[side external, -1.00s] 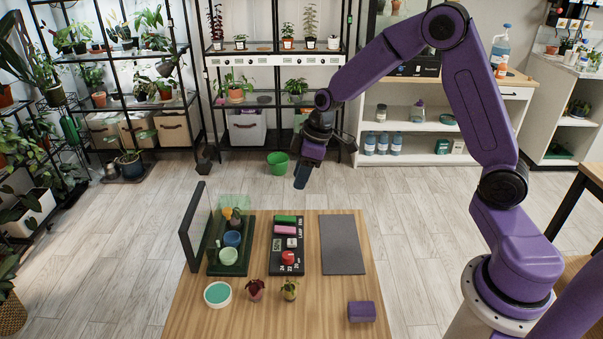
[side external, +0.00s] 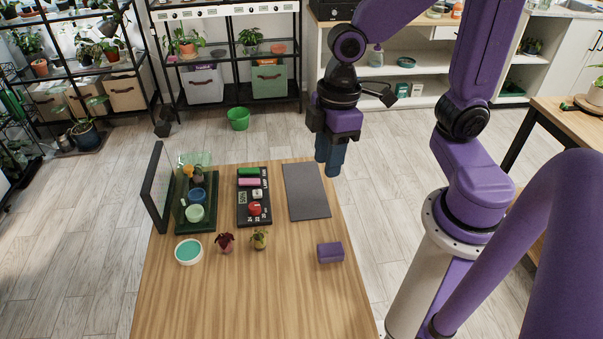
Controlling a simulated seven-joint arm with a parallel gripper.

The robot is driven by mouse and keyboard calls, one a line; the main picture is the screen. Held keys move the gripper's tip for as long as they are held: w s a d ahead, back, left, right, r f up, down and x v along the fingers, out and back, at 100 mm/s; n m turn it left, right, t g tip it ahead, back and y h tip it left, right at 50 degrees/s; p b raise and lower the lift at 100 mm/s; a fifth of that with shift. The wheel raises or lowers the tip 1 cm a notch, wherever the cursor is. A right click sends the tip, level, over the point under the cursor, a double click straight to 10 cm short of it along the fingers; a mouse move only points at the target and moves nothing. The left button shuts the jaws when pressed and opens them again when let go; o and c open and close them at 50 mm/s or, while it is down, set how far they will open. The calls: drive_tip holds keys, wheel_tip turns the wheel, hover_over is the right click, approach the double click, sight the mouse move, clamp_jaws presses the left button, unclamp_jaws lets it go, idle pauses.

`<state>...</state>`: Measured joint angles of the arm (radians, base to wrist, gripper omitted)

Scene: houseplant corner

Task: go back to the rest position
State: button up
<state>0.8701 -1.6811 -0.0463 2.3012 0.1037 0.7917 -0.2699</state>
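My gripper (side external: 330,156) hangs fingers-down in the air near the back right edge of the wooden table (side external: 240,295), to the right of the grey mat (side external: 306,191). I see its dark blue fingers close together or overlapping from this angle, so any gap is unclear. No held object shows.
On the table are a green tray with pots (side external: 196,212), an upright dark-framed panel (side external: 158,190), a black control panel (side external: 254,197), a teal-topped dish (side external: 189,251), two small plants (side external: 226,243) (side external: 260,239) and a purple block (side external: 330,252). The table front is clear.

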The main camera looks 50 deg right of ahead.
drive_tip(key=s+d+n+h, duration=0.1)
drive_tip(key=s+d, duration=0.3)
drive_tip(key=s, duration=0.5)
drive_tip(key=shift+r, duration=0.3)
